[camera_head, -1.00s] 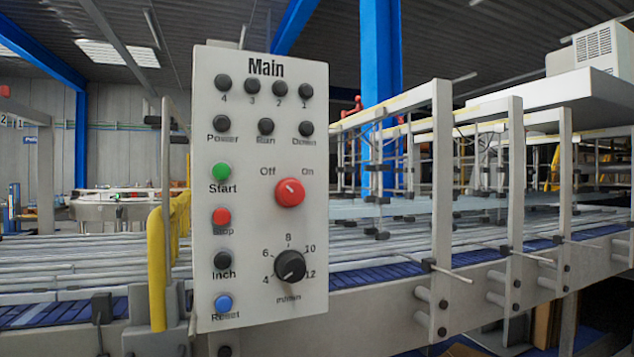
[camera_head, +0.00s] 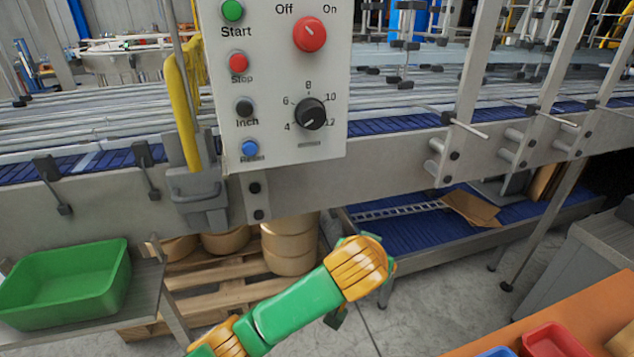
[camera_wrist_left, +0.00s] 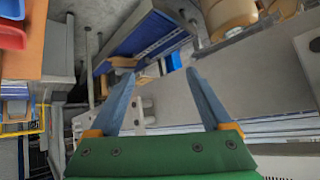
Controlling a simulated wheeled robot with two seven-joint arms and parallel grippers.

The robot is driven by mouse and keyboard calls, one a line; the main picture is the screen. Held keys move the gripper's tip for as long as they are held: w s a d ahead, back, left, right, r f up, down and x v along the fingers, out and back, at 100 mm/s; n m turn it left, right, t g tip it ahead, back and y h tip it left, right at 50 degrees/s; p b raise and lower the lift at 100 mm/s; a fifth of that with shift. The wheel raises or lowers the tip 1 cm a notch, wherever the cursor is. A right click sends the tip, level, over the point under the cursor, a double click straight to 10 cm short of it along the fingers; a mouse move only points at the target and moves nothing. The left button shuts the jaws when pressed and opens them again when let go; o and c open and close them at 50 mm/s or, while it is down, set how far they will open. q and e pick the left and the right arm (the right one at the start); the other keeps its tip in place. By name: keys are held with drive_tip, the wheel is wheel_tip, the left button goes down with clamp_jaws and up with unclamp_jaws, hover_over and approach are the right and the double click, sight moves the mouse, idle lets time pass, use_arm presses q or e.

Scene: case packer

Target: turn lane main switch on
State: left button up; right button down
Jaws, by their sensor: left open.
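The lane main switch is a red rotary knob (camera_head: 310,34) on the white control panel (camera_head: 285,125) in the head view. Its white mark tilts up-left, toward the "Off" label. My left arm comes in from the lower left in the head view and ends below the panel, well short of the knob. Its fingers are hidden there behind the orange wrist. In the left wrist view my left gripper (camera_wrist_left: 163,85) shows two blue fingers spread wide with nothing between them. The knob is not visible in that view. My right gripper is out of view.
A black dial (camera_head: 311,114) and a column of buttons share the panel. A yellow guard bar (camera_head: 184,110) stands left of it. The conveyor frame (camera_head: 390,160) runs under it. A green bin (camera_head: 65,283) sits lower left, an orange table (camera_head: 580,315) lower right.

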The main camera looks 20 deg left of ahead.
use_arm(q)
drive_tip(key=w+a+r+n+t+y, duration=0.1)
drive_tip(key=w+r+t+y, duration=0.1)
drive_tip(key=r, duration=0.6)
drive_tip(key=w+a+r+n+t+y, duration=0.1)
drive_tip(key=w+r+n+t+y, duration=0.1)
drive_tip(key=r, duration=0.7)
drive_tip(key=n+t+y, duration=0.2)
drive_tip(key=n+y, duration=0.4)
approach(313, 38)
drive_tip(key=w, duration=0.1)
drive_tip(key=p+x, duration=0.7)
drive_tip(key=shift+a+r+p, duration=0.25)
drive_tip(key=shift+p, duration=0.15)
drive_tip(key=shift+w+a+f, duration=0.15)
drive_tip(key=shift+w+a, duration=0.05)
drive_tip(key=shift+w, duration=0.15)
drive_tip(key=shift+a+f, duration=0.1)
drive_tip(key=shift+s, duration=0.1)
drive_tip(key=shift+c, duration=0.2)
